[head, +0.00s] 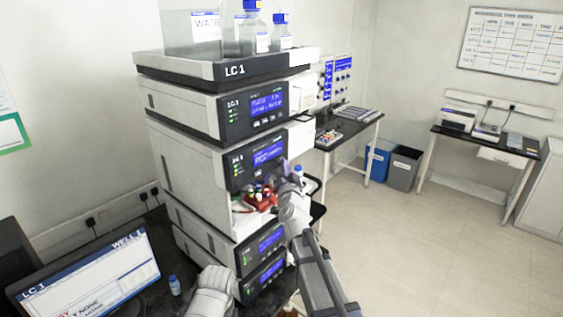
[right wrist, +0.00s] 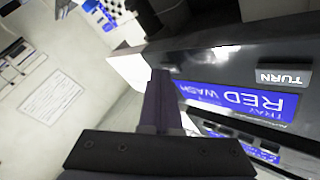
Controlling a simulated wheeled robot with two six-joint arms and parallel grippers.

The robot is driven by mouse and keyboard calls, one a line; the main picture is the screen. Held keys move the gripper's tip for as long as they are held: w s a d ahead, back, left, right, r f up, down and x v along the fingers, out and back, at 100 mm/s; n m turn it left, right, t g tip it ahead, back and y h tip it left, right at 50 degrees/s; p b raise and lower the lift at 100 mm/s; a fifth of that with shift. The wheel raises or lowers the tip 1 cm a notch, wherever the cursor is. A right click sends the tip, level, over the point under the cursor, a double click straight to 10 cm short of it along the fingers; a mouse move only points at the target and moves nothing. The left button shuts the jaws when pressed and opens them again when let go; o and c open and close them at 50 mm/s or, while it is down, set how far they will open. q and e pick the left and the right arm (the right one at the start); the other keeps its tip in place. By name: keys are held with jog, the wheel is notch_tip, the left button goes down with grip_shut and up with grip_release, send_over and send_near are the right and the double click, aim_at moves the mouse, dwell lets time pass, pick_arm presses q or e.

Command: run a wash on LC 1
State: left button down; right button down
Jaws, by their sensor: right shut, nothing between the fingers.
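The LC 1 stack (head: 190,170) stands at the centre of the head view. Its middle module has a lit blue display (head: 268,152) and an open bay with a red tray of vials (head: 262,197). My right gripper (head: 285,168) is shut and empty, in front of this module's panel near the display. In the right wrist view, the shut fingers (right wrist: 160,82) are beside a blue display (right wrist: 245,99) reading upside down "TRAY" and "RED WASH". A grey TURN key (right wrist: 285,76) is beside that display. I cannot tell whether the fingers touch the panel. My left gripper's fingers do not show.
Bottles, one marked WATER (head: 206,28), stand in the tray on top of the stack. A monitor (head: 90,275) and a small blue-capped bottle (head: 175,286) are at lower left. Blue (head: 377,163) and grey (head: 404,168) bins stand behind. The floor at right is clear.

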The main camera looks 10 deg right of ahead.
jog(key=shift+s+d, duration=0.5)
jog(key=shift+s, duration=0.15)
jog(key=shift+s+d, duration=0.8)
jog(key=shift+s, duration=0.2)
jog(key=shift+s+d, duration=0.75)
jog(key=shift+s, duration=0.25)
jog(key=s+a+f+n+g+y+b, duration=0.4)
jog(key=a+f, duration=0.4)
jog(key=f, duration=0.4)
jog(key=s+a+f+n+g+y+b, duration=0.1)
jog(key=s+a+f+n+g+b, duration=0.25)
jog(key=s+a+f+g, duration=0.6)
jog(key=s+f+n+g+h+b, duration=0.4)
jog(key=s+f, duration=1.2)
jog(key=s, duration=0.4)
jog(key=shift+s+d+n+g+b, duration=0.2)
jog(key=shift+n+g+b, duration=0.35)
jog(key=shift+g, duration=0.6)
